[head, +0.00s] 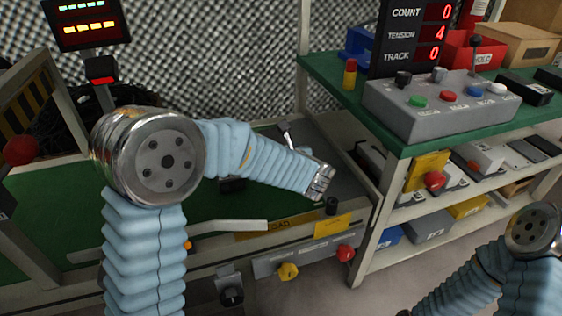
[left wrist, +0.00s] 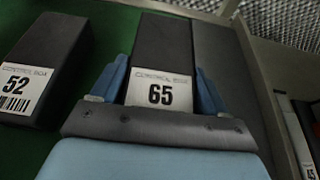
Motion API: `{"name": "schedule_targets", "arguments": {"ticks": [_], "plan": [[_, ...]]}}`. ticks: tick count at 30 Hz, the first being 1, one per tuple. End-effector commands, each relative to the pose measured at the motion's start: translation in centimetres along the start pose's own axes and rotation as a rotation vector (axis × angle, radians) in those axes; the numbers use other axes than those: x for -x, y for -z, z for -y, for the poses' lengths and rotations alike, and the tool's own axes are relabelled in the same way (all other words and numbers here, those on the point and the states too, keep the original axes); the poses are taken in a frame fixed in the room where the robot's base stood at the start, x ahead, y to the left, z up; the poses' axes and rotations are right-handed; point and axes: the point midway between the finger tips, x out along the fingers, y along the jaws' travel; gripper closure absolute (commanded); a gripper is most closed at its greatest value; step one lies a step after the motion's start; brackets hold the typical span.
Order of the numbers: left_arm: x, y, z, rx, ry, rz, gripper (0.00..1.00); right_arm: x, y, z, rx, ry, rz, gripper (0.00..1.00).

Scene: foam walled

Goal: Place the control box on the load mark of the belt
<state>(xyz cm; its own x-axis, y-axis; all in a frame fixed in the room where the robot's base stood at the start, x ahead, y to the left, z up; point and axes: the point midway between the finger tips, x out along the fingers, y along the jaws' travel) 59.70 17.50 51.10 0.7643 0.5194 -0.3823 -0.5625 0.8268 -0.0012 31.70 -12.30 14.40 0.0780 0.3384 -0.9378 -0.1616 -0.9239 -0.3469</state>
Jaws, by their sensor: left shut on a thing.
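In the left wrist view, my left gripper (left wrist: 160,80) is shut on a dark control box (left wrist: 163,45) with a white label reading 65, one finger on each side. A second dark control box (left wrist: 48,60), labelled 52, lies on green surface to its left. In the head view my left arm reaches over the green belt (head: 60,215), its wrist end (head: 320,182) at the belt's right end. The held box is hidden there by the arm. A yellow load label (head: 270,228) shows along the belt's near side, partly covered by a pale rail. My right gripper is out of view.
A green-topped bench (head: 340,95) at right carries a grey button console (head: 440,105) and a red-digit display (head: 415,35). Its lower shelves (head: 480,200) hold several boxes. A pale guide rail (head: 210,227) crosses the belt's near side.

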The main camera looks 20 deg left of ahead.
Motion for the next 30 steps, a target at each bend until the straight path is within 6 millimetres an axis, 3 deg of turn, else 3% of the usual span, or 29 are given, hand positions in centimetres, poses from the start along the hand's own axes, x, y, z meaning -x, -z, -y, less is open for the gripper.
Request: {"name": "schedule_targets", "arguments": {"ticks": [3, 15, 16, 18, 21, 30], "plan": [[-0.6, 1.8, 0.2, -0.004, 0.004, -0.001, 0.69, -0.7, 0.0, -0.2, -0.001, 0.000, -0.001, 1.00], [-0.8, 2.3, 0.2, -0.001, 0.004, 0.000, 0.69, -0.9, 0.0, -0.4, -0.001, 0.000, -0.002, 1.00], [-0.8, 2.3, 0.2, -0.002, 0.004, -0.001, 0.24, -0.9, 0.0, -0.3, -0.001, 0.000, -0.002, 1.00], [-0.7, 2.2, 0.2, -0.002, 0.004, -0.001, 0.13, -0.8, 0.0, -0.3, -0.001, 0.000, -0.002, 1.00], [-0.7, 2.2, 0.2, -0.002, 0.004, -0.001, 0.00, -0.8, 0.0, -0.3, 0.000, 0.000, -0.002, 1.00], [-0.3, 1.8, 0.2, -0.002, 0.005, -0.001, 0.00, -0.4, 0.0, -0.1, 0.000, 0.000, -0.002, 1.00]]}}
